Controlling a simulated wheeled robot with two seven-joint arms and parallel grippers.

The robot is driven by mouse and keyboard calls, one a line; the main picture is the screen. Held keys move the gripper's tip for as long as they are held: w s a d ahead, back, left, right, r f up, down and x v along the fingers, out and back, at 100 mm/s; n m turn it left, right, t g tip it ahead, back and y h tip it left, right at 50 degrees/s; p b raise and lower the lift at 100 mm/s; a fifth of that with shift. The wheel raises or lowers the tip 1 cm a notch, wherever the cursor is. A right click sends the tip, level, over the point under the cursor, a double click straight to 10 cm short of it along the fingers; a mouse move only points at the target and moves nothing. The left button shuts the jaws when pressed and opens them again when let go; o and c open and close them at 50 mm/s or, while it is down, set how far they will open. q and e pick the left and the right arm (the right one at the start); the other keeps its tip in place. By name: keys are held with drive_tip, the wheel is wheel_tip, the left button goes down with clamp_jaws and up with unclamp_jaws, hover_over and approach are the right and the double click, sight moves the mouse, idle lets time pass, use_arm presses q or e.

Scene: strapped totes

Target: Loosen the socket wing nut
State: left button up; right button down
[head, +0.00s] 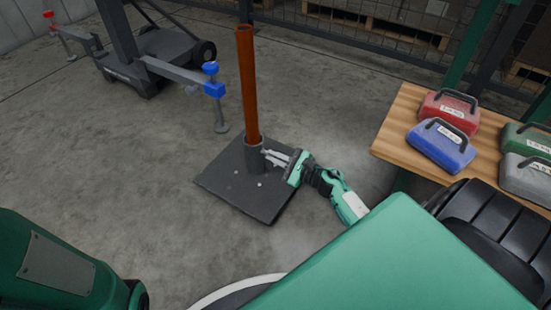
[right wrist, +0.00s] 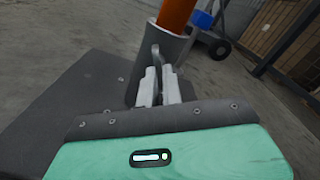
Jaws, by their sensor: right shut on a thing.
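An orange-brown post (head: 248,85) stands upright in a short dark socket (head: 254,155) on a flat square base plate (head: 235,183). In the right wrist view the grey socket (right wrist: 172,48) surrounds the foot of the post (right wrist: 177,14). My right gripper (head: 270,157) reaches the socket's right side low down. In the right wrist view its two pale fingers (right wrist: 158,88) are shut on the grey wing nut (right wrist: 154,60) at the socket's near side. The fingers hide most of the nut. My left gripper is not in view.
A wooden table (head: 405,107) at right holds a red case (head: 450,110), a blue case (head: 440,147) and others. A dark wheeled stand (head: 150,65) with blue and red knobs is at upper left. Open concrete floor surrounds the plate.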

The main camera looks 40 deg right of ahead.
drive_tip(key=shift+n, duration=0.6)
drive_tip(key=c, duration=1.6)
unclamp_jaws()
drive_tip(key=shift+o, duration=0.2)
drive_tip(key=shift+s, duration=0.1)
drive_tip(key=v, duration=1.3)
drive_tip(key=shift+s+d, duration=0.2)
drive_tip(key=shift+s, duration=0.1)
